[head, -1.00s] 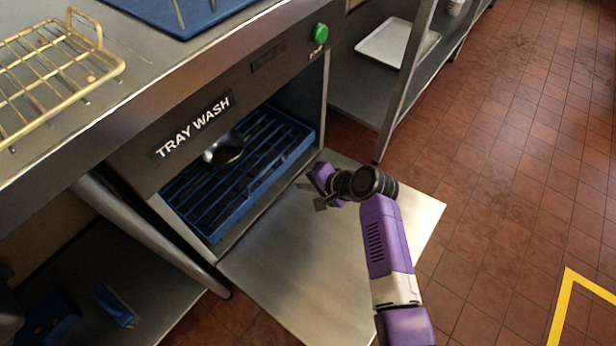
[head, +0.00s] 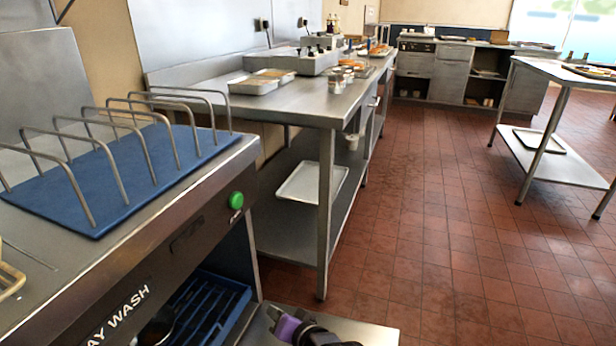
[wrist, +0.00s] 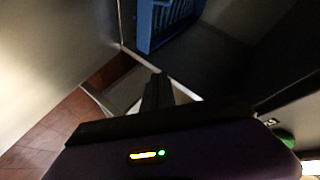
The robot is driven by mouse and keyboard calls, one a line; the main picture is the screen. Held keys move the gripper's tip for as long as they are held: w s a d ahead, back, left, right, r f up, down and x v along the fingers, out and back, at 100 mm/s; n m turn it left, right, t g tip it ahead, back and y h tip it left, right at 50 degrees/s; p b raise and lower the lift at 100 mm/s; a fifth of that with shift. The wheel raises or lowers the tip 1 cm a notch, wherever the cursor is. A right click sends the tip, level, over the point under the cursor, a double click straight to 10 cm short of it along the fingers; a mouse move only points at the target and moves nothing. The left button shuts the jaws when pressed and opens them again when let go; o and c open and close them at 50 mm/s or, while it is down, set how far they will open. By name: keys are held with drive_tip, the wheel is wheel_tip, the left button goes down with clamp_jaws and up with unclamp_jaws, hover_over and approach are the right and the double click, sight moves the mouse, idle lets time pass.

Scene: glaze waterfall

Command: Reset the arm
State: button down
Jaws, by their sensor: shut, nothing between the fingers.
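My gripper (wrist: 157,92) is shut and empty in the wrist view, its dark fingers together. In the head view only part of my purple and black arm shows at the bottom edge, over the lowered door (head: 350,328) of the tray wash machine (head: 190,235). The blue rack (head: 212,305) sits inside the machine's opening, and its edge also shows in the wrist view (wrist: 150,25). A dark round item (head: 157,326) is partly visible on the rack; the rest is cut off or hidden.
A green button (head: 236,200) is on the machine's front. A blue mat (head: 100,205) with wire dividers lies on top. A steel table (head: 300,108) with a tray (head: 312,182) on its lower shelf stands beyond.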

drive_tip(key=s+d+r+n+t+h, duration=0.1)
drive_tip(key=s+d+r+t+h, duration=0.15)
drive_tip(key=s+d, duration=0.65)
drive_tip(key=s+d+r+t+h, duration=0.2)
drive_tip(key=s+d+t, duration=0.2)
drive_tip(key=s+d, duration=0.45)
drive_tip(key=s+d+r+g+h, duration=0.1)
drive_tip(key=s+d+r, duration=0.2)
drive_tip(key=s, duration=0.6)
drive_tip(key=s+d+r+n+h, duration=0.1)
drive_tip(key=s+d+r, duration=0.25)
drive_tip(key=s, duration=0.65)
drive_tip(key=s+d+r+g+h, duration=0.15)
drive_tip(key=s+d, duration=0.25)
drive_tip(key=s, duration=0.5)
wheel_tip(320, 180, up, 24)
drive_tip(key=p, duration=2.3)
drive_tip(key=shift+a+t, duration=0.2)
drive_tip(key=shift+t, duration=0.2)
drive_tip(key=shift+w+d+f, duration=0.1)
